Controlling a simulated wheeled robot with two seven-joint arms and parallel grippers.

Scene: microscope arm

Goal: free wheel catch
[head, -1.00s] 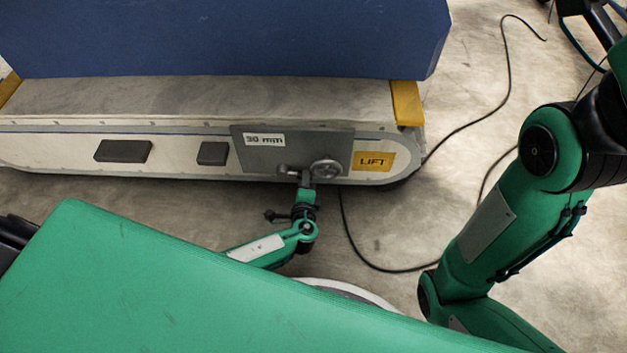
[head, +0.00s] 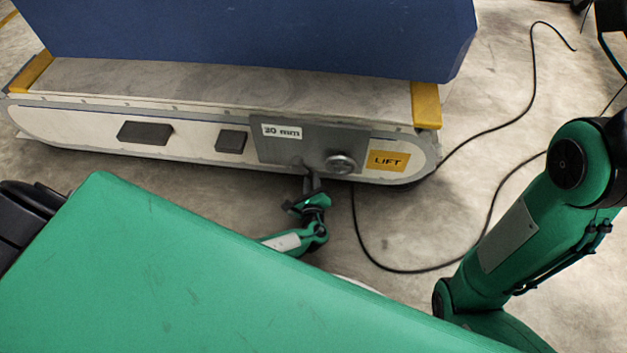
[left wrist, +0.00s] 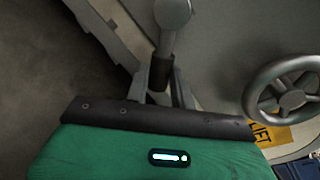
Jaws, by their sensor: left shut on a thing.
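A grey handwheel (head: 341,162) sits on the grey panel (head: 268,148) of the long white base. It also shows at the right of the left wrist view (left wrist: 284,97). Left of it is a metal catch lever with a round pivot end (left wrist: 172,12) and a dark grip (left wrist: 162,73). My left gripper (head: 309,184) reaches up to the panel from below. In the left wrist view its fingers (left wrist: 161,85) are shut around the dark grip, with the wheel apart to the right. My right gripper is out of view.
A yellow LIFT label (head: 388,161) is right of the wheel. A large blue body (head: 250,35) stands above the base. A black cable (head: 380,262) lies on the concrete floor. My green body covers the lower part of the head view.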

